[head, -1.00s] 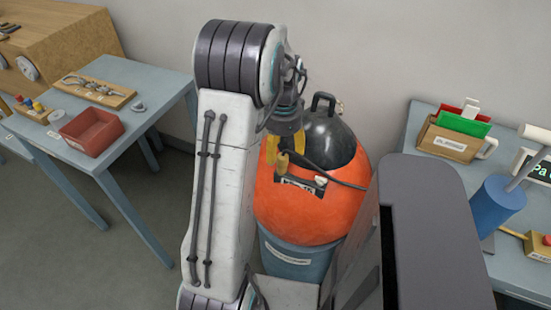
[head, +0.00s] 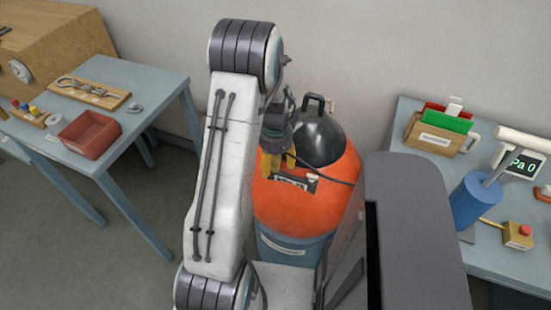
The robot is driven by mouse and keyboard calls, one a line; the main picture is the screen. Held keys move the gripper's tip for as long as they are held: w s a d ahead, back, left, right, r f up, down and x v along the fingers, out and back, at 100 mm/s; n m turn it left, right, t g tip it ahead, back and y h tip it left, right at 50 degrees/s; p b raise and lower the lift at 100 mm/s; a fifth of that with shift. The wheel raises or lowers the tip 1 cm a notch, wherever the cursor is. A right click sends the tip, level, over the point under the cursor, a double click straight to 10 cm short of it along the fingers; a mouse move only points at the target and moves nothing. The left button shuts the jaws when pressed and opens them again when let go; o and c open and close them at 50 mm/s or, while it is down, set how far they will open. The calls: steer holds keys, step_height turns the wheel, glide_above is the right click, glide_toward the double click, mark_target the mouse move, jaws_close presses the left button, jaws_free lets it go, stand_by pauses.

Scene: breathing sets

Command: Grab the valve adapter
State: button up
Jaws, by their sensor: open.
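I cannot tell for sure which thing is the valve adapter. A small grey round fitting (head: 135,107) lies on the left table, right of a wooden board (head: 118,101) with metal tools or fittings; it may be the adapter. My gripper (head: 270,168) has yellow fingers, is open and appears empty. It points down in front of the orange and black breathing set (head: 325,213), far to the right of the left table. My arm partly hides the set's left side, and I cannot tell whether the fingers touch it.
The left table (head: 150,75) also holds a red tray (head: 90,135) and a small block with coloured pegs (head: 30,114). A right table (head: 398,120) holds a wooden card holder (head: 433,138), a blue cylinder (head: 474,202) and a gauge display (head: 522,163). The grey floor before the left table is clear.

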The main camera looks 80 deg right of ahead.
jaws_close()
stand_by(0.6)
